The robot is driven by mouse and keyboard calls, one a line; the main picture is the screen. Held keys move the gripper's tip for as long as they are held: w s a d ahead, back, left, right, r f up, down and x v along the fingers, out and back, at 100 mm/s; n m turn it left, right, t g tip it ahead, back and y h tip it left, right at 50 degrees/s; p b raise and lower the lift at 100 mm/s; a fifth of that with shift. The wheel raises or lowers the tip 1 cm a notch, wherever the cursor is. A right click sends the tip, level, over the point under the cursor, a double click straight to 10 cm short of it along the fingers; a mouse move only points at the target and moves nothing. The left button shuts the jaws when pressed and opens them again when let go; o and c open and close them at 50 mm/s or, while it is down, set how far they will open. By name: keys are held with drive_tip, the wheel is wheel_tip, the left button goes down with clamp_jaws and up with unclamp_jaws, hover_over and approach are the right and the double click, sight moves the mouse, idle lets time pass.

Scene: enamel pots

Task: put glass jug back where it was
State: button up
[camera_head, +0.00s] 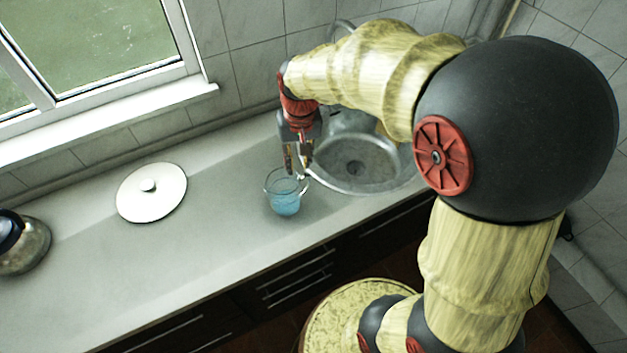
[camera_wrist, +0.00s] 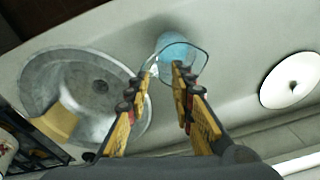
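The glass jug (camera_head: 285,198), clear with blue contents, stands upright on the counter just left of the sink. It also shows in the wrist view (camera_wrist: 178,50), partly hidden by a finger. Its handle (camera_head: 304,183) points to the sink side. My gripper (camera_head: 297,168) is open, pointing down at the jug's rim and handle. In the wrist view, my gripper (camera_wrist: 159,77) has its fingers apart, with the handle showing between the tips. One finger overlaps the jug in that view; I cannot tell whether it touches.
A metal sink (camera_head: 355,165) lies to the right of the jug. A round white lid (camera_head: 151,192) lies on the counter to the left. A kettle-like pot (camera_head: 24,245) stands at the far left. The counter (camera_head: 215,240) between the lid and the jug is clear.

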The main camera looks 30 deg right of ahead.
drive_tip(key=s+a+r+n+t, duration=0.1)
drive_tip(key=s+r+t, duration=0.1)
drive_tip(key=s+r, duration=0.4)
drive_tip(key=s+a+r+n+t, duration=0.2)
drive_tip(key=s+r, duration=0.5)
drive_tip(key=s, duration=0.5)
drive_tip(key=shift+a, duration=0.15)
wheel_tip(320, 180, down, 3)
drive_tip(key=b, duration=0.3)
